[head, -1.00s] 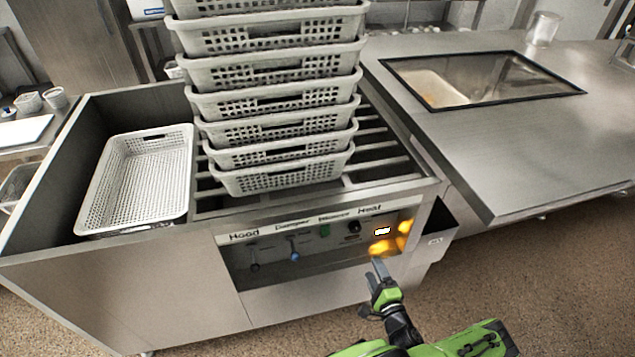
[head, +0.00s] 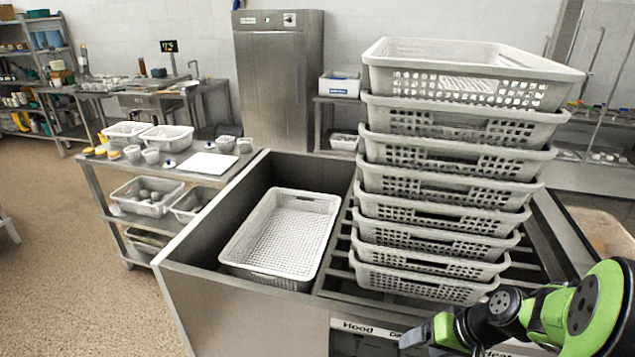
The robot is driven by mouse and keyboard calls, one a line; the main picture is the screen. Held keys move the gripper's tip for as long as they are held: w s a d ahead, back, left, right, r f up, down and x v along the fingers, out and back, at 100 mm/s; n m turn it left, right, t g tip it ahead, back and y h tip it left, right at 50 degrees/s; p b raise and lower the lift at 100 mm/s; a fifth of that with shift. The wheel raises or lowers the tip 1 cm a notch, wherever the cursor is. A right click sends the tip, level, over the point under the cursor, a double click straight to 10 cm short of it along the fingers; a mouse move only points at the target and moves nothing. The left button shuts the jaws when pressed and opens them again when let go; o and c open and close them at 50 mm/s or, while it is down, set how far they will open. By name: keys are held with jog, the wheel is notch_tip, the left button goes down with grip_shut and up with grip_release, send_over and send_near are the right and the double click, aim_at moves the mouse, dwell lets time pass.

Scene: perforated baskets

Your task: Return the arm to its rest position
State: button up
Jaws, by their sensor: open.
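My gripper (head: 418,336) is at the lower right in the head view, in front of the upper front edge of the metal counter unit and below the basket stack. It is seen from the side, open, with nothing seen between its fingers. My green and black arm reaches in from the right edge and is bent, hiding part of the front panel and the counter's right side.
A tall stack of white perforated baskets (head: 440,210) stands on the slatted rack. A single empty basket (head: 283,237) lies in the well to its left. A side cart (head: 165,180) holds bins and a white board.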

jog(key=s+a+r+t+h+p, duration=0.1)
jog(key=s+a+r+h, duration=0.1)
jog(key=s+r, duration=0.6)
jog(key=s+a+r+n+t+h+p, duration=0.1)
jog(key=s+a+r+h, duration=0.2)
jog(key=s+r, duration=0.6)
jog(key=shift+a+r+n+p, duration=0.3)
jog(key=shift+a+p, duration=0.1)
jog(key=shift+a, duration=0.4)
jog(key=shift+s, duration=0.1)
